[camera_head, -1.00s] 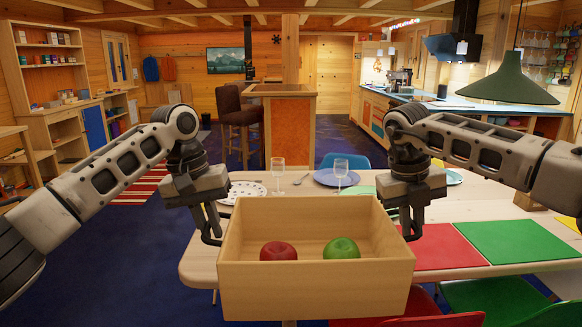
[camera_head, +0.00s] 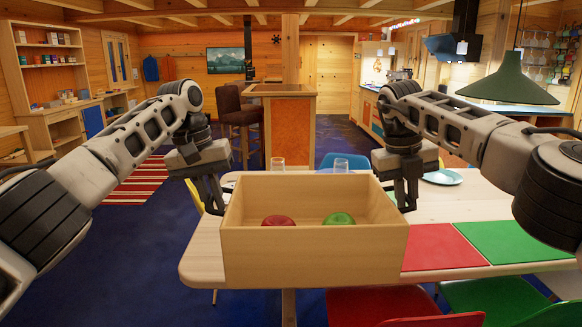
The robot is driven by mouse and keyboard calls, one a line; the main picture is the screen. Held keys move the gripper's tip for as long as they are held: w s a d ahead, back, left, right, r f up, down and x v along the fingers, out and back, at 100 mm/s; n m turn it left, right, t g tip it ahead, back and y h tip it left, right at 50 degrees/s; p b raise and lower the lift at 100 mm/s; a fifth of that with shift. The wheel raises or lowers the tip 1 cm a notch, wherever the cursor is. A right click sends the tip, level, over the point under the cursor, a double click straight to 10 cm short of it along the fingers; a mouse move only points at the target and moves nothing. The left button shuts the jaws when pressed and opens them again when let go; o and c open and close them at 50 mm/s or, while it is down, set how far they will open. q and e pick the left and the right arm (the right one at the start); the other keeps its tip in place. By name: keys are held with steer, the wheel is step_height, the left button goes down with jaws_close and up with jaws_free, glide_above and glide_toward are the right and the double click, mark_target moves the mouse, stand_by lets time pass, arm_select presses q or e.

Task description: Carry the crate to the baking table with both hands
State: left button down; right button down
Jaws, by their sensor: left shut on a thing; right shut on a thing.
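A light wooden crate (camera_head: 312,255) is held level in front of me, in the middle of the view. A red apple (camera_head: 278,220) and a green apple (camera_head: 339,218) lie inside, partly hidden by its front wall. My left gripper (camera_head: 214,203) is shut on the crate's left side. My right gripper (camera_head: 404,197) is shut on its right side. The fingertips are partly hidden by the walls. I cannot tell which table is the baking table.
A laid dining table (camera_head: 470,205) is behind and below the crate, with red and green mats (camera_head: 440,247) and glasses (camera_head: 340,166). Red and green chairs (camera_head: 380,303) stand at its near side. A wooden counter (camera_head: 291,130) stands beyond. Blue floor is free at left.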

arm_select(q)
steer(key=shift+w+a+r, duration=0.2)
steer(key=shift+w+r, duration=0.2)
steer(key=shift+r, duration=0.05)
arm_select(e)
steer(key=shift+w+d+r, duration=0.25)
steer(key=shift+r, duration=0.05)
steer(key=shift+w+r, duration=0.1)
steer(key=shift+r, duration=0.15)
